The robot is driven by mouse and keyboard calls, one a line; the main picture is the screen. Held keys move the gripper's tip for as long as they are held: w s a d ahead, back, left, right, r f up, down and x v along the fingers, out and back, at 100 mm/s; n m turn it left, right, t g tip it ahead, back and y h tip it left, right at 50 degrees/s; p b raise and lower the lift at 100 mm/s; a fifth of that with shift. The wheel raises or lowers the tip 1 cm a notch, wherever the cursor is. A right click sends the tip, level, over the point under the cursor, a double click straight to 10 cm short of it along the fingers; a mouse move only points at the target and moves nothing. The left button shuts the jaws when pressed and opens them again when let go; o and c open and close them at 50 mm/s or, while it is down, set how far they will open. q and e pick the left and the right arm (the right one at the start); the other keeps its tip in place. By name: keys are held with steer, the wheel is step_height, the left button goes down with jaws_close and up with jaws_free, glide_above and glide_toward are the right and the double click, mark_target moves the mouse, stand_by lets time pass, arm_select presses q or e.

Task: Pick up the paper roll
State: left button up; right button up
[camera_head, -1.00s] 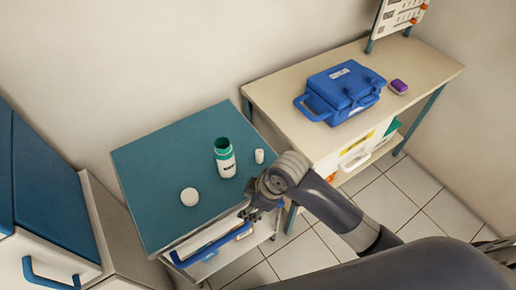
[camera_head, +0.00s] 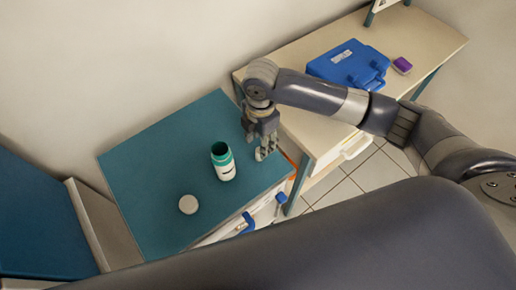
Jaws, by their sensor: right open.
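The paper roll (camera_head: 259,155) is a small white upright cylinder on the teal top of the low cabinet (camera_head: 160,165), to the right of the open bottle. In the head view it is mostly hidden by my right gripper and hard to tell from the pale fingertips. My right gripper (camera_head: 265,152) points down over it, with its open fingers around or right beside the roll; I cannot tell whether they touch it. My left gripper is not in view.
A white and green open bottle (camera_head: 223,163) stands close left of the gripper. A beige table (camera_head: 300,125) to the right holds a blue case (camera_head: 347,66) and a purple item (camera_head: 402,65). The cabinet top's left side is clear.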

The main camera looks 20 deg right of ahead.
steer(key=shift+s+f, duration=0.4)
steer(key=shift+f, duration=0.25)
steer(key=f, duration=0.3)
steer(key=f+p, duration=0.1)
steer(key=shift+w+a+f, duration=0.1)
steer(key=shift+w+f, duration=0.05)
steer(key=shift+w, duration=0.2)
steer(key=shift+f, duration=0.65)
steer(key=c, duration=0.9)
